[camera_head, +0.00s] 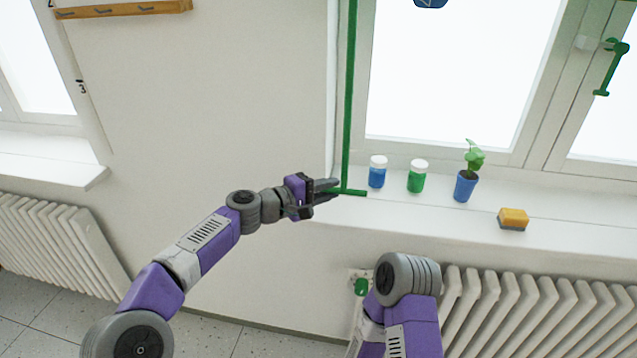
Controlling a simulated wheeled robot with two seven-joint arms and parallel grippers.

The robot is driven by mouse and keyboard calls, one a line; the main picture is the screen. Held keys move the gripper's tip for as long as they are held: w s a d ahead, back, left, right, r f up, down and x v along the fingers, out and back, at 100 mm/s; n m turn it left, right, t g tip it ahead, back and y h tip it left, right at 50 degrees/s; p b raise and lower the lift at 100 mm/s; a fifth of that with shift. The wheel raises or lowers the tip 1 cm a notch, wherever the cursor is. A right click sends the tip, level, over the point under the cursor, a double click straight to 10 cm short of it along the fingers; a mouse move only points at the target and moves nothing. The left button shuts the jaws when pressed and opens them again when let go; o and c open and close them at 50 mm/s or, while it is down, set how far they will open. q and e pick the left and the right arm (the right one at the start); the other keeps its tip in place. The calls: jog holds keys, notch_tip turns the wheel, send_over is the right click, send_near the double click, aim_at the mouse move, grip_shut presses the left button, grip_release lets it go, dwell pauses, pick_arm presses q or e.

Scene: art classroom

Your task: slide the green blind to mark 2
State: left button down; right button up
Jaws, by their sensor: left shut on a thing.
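The green blind (349,95) shows as a narrow vertical green strip at the left edge of the right-hand window, with a short green bar (354,193) at its foot just over the sill. My left gripper (334,190) is shut on this bar, its fingers pointing right. The fingers hide the bar's left end. A black mark 3 (82,87) is on the edge of the left window's recess. I see no mark 2. My right arm comes in from the bottom, right of centre, and its gripper is not in view.
The sill (420,208) holds a blue jar (377,177), a green jar (416,181), a potted plant (465,188) and a yellow sponge (513,218). Radiators stand below both windows. A wooden hook rail (125,9) is on the wall. A green window handle (610,68) is at right.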

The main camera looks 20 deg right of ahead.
pick_arm(q)
jog(key=shift+f, duration=0.4)
jog(key=c, duration=1.1)
grip_release()
jog(key=shift+a+r, duration=0.1)
jog(key=shift+a, duration=0.4)
jog(key=v, duration=0.6)
jog(key=shift+s+a+r, duration=0.1)
jog(key=shift+s+a, duration=0.1)
jog(key=shift+s, duration=0.05)
